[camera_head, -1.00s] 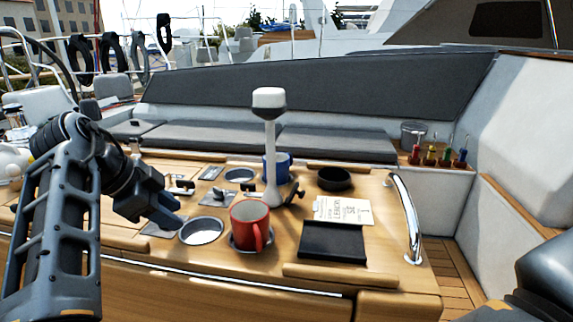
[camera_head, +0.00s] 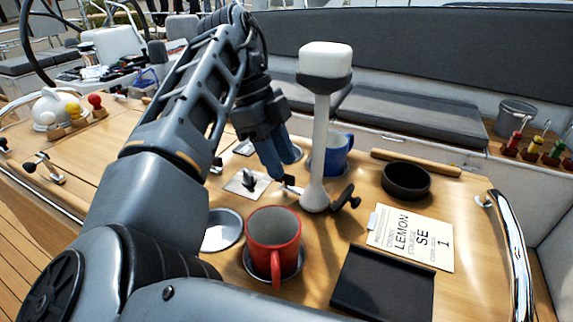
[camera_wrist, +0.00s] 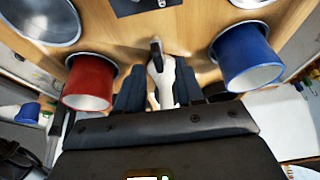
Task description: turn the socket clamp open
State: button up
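The socket clamp shows as a small lever with a dark tip (camera_head: 289,182) on the left of the foot of a white post (camera_head: 316,150). A black knob (camera_head: 347,197) sits on the right of that foot. My gripper (camera_head: 280,160) points down just above the lever, left of the post. In the wrist view the pale lever with its black tip (camera_wrist: 156,50) lies between my two fingers (camera_wrist: 158,90), which stand apart on either side of it. Contact with the lever cannot be made out. My gripper hides the lever's inner end there.
A red mug (camera_head: 273,243) stands in front and a blue mug (camera_head: 338,152) behind the post, both close to my gripper. A switch plate (camera_head: 246,184) lies left. A black bowl (camera_head: 406,180), a paper card (camera_head: 411,238) and a black tray (camera_head: 383,285) lie right.

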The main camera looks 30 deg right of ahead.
aim_at(291, 188)
jog(key=shift+x, duration=1.15)
jog(key=shift+a, duration=0.1)
grip_shut()
